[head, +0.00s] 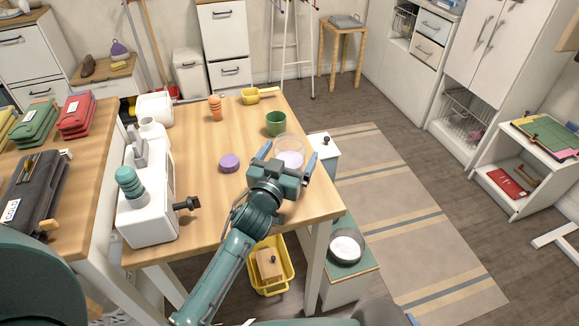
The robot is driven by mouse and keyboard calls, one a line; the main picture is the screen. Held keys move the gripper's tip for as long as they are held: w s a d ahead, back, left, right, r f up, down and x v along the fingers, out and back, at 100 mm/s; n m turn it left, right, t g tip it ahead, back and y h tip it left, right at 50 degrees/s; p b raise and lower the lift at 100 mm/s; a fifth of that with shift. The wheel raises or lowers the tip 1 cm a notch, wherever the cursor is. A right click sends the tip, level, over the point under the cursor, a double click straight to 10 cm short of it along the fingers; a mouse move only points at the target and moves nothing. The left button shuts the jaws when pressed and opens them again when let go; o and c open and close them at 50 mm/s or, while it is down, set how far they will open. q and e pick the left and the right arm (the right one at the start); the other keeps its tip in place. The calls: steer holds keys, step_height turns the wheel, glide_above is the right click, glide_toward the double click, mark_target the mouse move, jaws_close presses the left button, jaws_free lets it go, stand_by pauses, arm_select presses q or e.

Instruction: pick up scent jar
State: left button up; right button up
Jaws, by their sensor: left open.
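A clear round jar with pale lavender contents (290,156), which looks like the scent jar, stands near the right edge of the wooden table (208,201). A purple round lid-like piece (229,163) lies on the table to its left. My left gripper (289,159) is open at the near side of the jar, with one blue fingertip at the jar's left and the other at its right. The gripper body hides the jar's lower front. I cannot tell whether the fingers touch it. My right gripper is out of view.
A green cup (276,123) stands just behind the jar. An orange ribbed bottle (215,108) and a yellow scoop (252,96) are at the back of the table. A white sewing-machine-like device (148,205) fills the left side.

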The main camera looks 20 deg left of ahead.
arm_select(q)
steer(key=shift+w, duration=0.35)
steer(key=shift+c, duration=0.2)
steer(key=c, duration=1.5)
steer(key=shift+r, duration=0.25)
